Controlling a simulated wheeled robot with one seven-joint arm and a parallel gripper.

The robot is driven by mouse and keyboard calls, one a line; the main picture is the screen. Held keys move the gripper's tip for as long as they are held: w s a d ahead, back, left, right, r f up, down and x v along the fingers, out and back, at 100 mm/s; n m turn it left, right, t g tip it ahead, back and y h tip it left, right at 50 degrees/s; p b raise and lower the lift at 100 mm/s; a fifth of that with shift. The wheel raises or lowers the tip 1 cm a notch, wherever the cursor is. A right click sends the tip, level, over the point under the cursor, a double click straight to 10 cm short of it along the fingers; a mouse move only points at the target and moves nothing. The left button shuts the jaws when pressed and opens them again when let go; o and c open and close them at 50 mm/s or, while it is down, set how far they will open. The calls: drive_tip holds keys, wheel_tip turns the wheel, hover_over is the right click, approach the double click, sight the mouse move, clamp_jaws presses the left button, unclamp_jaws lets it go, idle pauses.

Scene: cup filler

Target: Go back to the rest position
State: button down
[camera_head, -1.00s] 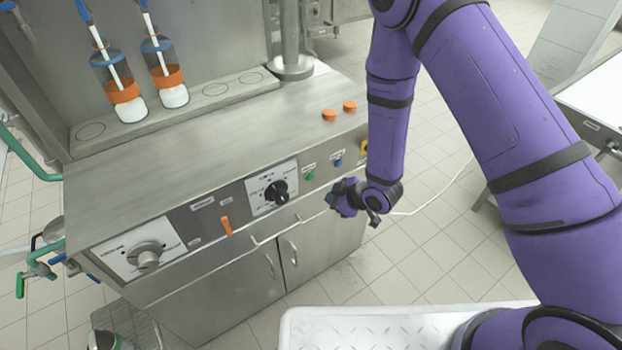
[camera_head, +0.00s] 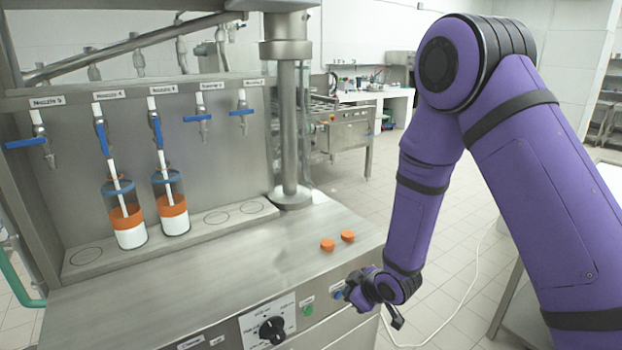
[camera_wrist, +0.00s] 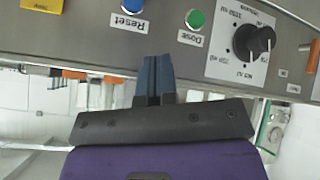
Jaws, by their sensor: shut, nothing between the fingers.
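My gripper (camera_head: 349,292) hangs in front of the machine's control panel at the right in the head view. In the wrist view its two fingers (camera_wrist: 153,68) are together, with nothing between them. They point at the panel between the blue Reset button (camera_wrist: 131,6) and the green Dose button (camera_wrist: 194,19). I cannot tell from the views how close the fingertips are to the panel.
Two orange caps (camera_head: 328,245) lie on the machine's top near its right edge. A black volume knob (camera_head: 272,330) sits on the panel; it also shows in the wrist view (camera_wrist: 254,41). A metal column (camera_head: 288,130) stands behind.

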drive_tip(key=s+d+r+m+h, duration=0.25)
drive_tip(key=d+r, duration=0.45)
drive_tip(key=r, duration=0.6)
drive_tip(key=s+d+r+m+h, duration=0.3)
drive_tip(key=d+r, duration=0.4)
drive_tip(key=r, duration=0.6)
drive_tip(key=s+d+r+m, duration=0.2)
drive_tip(key=s+r, duration=0.1)
drive_tip(key=s, duration=0.4)
drive_tip(key=s+d+r+m+g, duration=0.1)
drive_tip(key=s+r, duration=0.3)
drive_tip(key=s, duration=0.4)
drive_tip(key=s+d+r+m, duration=0.3)
drive_tip(key=s+r, duration=0.1)
drive_tip(key=s, duration=0.4)
drive_tip(key=shift+s+d+m+g, duration=0.15)
drive_tip(key=shift+s+m+g, duration=0.05)
drive_tip(key=shift+m+g, duration=0.15)
drive_tip(key=shift+r, duration=0.1)
idle(1.8)
